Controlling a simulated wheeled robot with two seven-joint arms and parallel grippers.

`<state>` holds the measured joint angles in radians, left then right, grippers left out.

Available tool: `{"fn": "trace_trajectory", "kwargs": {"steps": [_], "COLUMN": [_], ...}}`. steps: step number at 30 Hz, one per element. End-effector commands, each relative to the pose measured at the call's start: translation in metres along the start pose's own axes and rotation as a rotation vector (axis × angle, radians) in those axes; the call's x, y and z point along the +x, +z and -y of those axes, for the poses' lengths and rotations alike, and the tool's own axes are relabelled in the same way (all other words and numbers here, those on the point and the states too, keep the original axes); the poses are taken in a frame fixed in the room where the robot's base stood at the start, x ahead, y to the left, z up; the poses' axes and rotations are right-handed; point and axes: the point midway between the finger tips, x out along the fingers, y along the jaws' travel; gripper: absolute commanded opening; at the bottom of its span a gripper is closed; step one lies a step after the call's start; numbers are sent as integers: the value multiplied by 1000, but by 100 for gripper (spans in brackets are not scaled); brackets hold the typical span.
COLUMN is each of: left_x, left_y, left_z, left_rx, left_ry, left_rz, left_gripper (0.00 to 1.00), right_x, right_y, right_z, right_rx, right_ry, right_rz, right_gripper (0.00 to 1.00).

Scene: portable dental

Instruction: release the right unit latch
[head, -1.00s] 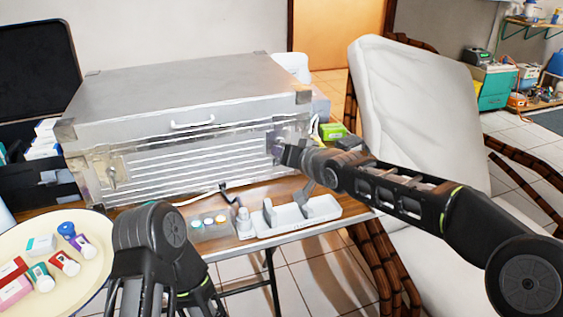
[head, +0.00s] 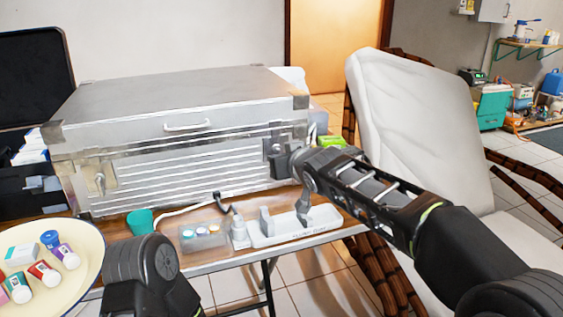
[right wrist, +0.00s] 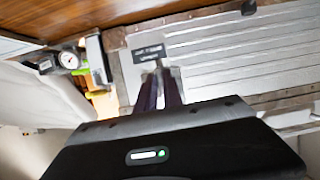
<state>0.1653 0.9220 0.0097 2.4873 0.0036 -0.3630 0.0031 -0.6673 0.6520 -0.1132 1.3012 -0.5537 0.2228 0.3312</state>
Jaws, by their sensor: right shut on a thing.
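The silver unit case (head: 180,105) stands closed on the table, its ribbed front facing me. The right unit latch (head: 273,148) is at the front's right end, partly hidden by my right gripper (head: 290,160). In the right wrist view, the fingers of my right gripper (right wrist: 160,90) are close together, shut on the latch just below a dark label plate (right wrist: 150,53). The fingertips and exact latch position are hard to make out. A left latch (head: 100,182) sits at the other end of the front.
In front of the case are a white tray (head: 325,219), a small clear box (head: 203,236) and a teal cup (head: 140,222). A round cream tray (head: 85,245) with tubes and boxes is at lower left. A white padded chair (head: 415,130) stands close on the right.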

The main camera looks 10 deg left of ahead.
Motion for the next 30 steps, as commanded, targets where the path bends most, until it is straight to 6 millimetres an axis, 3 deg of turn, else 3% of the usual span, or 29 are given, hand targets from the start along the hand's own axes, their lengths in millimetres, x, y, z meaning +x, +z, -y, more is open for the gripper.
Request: {"fn": "trace_trajectory", "kwargs": {"steps": [5,6,13,23,30], "left_x": [0,0,0,0,2], "left_y": [0,0,0,0,0], "left_z": [0,0,0,0,1], "left_rx": [0,0,1,0,0], "left_ry": [0,0,0,0,0], "left_rz": [0,0,0,0,-1], "left_gripper": [33,33,33,33,33], "right_x": [1,1,0,-3,-31], "right_y": [2,2,1,0,0], "right_z": [0,0,0,0,0], "right_rx": [-3,-3,-1,-1,-1], "right_ry": [1,1,0,0,-1], "right_rz": [4,4,2,0,-1], "right_gripper": [0,13,32,33,33]}}
